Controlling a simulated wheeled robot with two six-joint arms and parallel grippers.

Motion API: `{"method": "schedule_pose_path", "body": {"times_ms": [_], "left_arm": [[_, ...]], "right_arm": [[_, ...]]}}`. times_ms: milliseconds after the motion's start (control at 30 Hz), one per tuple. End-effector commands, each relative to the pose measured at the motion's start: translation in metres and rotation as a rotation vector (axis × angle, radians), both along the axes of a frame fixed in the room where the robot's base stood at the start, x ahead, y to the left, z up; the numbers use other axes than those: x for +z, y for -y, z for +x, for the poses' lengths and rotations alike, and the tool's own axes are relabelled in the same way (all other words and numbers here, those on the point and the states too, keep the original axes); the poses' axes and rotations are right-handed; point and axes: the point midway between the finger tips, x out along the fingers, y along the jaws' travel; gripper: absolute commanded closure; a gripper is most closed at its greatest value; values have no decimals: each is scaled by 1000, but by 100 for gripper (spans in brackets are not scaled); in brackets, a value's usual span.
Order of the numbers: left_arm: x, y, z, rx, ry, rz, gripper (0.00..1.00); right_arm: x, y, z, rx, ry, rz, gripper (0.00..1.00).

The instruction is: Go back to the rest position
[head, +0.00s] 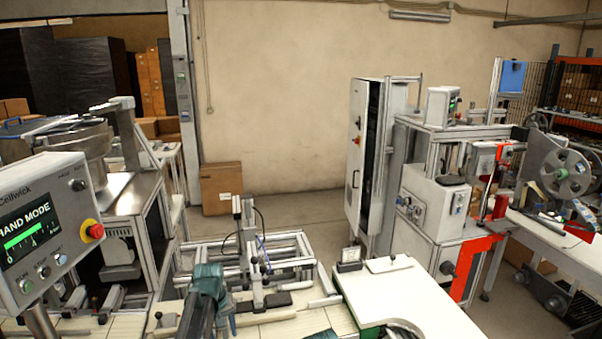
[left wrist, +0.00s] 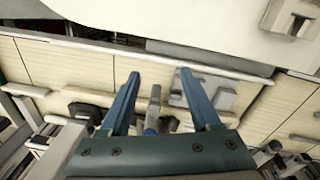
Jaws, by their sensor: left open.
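My left gripper (head: 222,318) is low in the head view, left of centre, over the cream worktop (head: 285,327). In the left wrist view my left gripper (left wrist: 156,76) has its two blue fingers wide apart, with nothing held between them. Below the fingers lie a small grey block and dark machine parts on the slatted top. A dark teal piece, probably part of my right gripper (head: 321,335), just shows at the bottom edge of the head view; its fingers are hidden.
An aluminium frame with an upright slide (head: 246,240) stands just beyond my left gripper. A control panel (head: 52,232) reading HAND MODE is at the left. A white table (head: 405,300) is right of centre. A grey reel (head: 566,174) is on the machine at far right.

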Motion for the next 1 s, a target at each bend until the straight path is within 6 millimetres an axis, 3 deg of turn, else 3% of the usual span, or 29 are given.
{"method": "schedule_pose_path", "body": {"times_ms": [33, 200, 400, 600, 1000], "left_arm": [[-15, 35, -35, -103, -12, 15, 36], [-38, 112, -119, -430, -51, 71, 36], [-55, 156, -195, -718, -86, 119, 36], [-59, 168, -223, -833, -101, 140, 36], [-59, 169, -223, -839, -102, 141, 36]], "right_arm": [[-15, 0, 0, 1, 0, 0, 16], [-38, 0, 0, 4, 0, -1, 16], [-55, 0, 0, 7, 0, -1, 16], [-60, 0, 0, 8, 0, -2, 16], [-60, 0, 0, 8, 0, -2, 16]]}}
